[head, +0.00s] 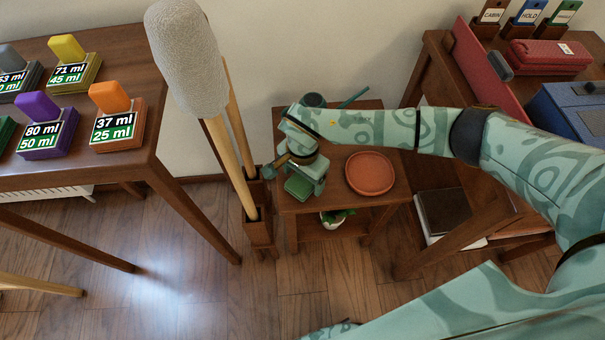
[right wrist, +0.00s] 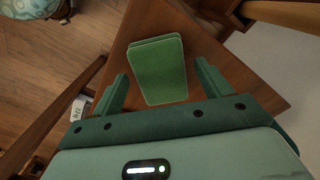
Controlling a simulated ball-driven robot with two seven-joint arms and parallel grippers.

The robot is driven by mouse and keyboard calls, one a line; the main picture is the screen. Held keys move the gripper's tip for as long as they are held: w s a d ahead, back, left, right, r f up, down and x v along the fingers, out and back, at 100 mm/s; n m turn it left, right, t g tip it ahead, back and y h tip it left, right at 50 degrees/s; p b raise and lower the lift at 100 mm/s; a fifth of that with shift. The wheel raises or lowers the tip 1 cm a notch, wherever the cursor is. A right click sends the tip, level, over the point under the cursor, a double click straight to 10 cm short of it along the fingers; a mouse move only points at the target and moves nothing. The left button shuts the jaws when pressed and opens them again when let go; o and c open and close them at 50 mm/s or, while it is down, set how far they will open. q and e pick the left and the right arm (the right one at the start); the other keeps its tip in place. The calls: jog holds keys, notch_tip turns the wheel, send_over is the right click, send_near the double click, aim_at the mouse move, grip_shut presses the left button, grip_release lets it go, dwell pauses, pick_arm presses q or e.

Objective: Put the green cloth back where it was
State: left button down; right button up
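The green cloth (right wrist: 158,70) is a folded, flat rectangle lying on the small wooden side table (right wrist: 215,50). In the head view the cloth (head: 298,188) shows at the table's front left corner, partly hidden by my right gripper. My right gripper (right wrist: 164,90) is open above the table. Its fingers are to the left and right of the cloth's near end, with gaps on both sides, so it holds nothing. In the head view my right gripper (head: 305,180) points down over the cloth. My left gripper is not in view.
A round terracotta dish (head: 370,173) stands right of my gripper on the side table. A dark teal cup (head: 313,100) is behind my wrist. Tall padded poles (head: 232,165) stand just left of the table. A desk with labelled blocks (head: 120,125) is at left.

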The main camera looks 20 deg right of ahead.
aim_at(303, 179)
jog(key=shift+r, duration=0.35)
pick_arm(q)
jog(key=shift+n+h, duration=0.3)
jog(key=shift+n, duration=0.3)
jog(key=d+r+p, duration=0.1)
jog(key=p, duration=0.1)
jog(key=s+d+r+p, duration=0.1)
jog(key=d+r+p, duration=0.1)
jog(key=p, duration=0.1)
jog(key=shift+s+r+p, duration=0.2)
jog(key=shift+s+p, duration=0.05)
jog(key=shift+p, duration=0.05)
pick_arm(e)
notch_tip(303, 179, up, 12)
jog(key=shift+f, duration=0.2)
jog(key=shift+f, duration=0.1)
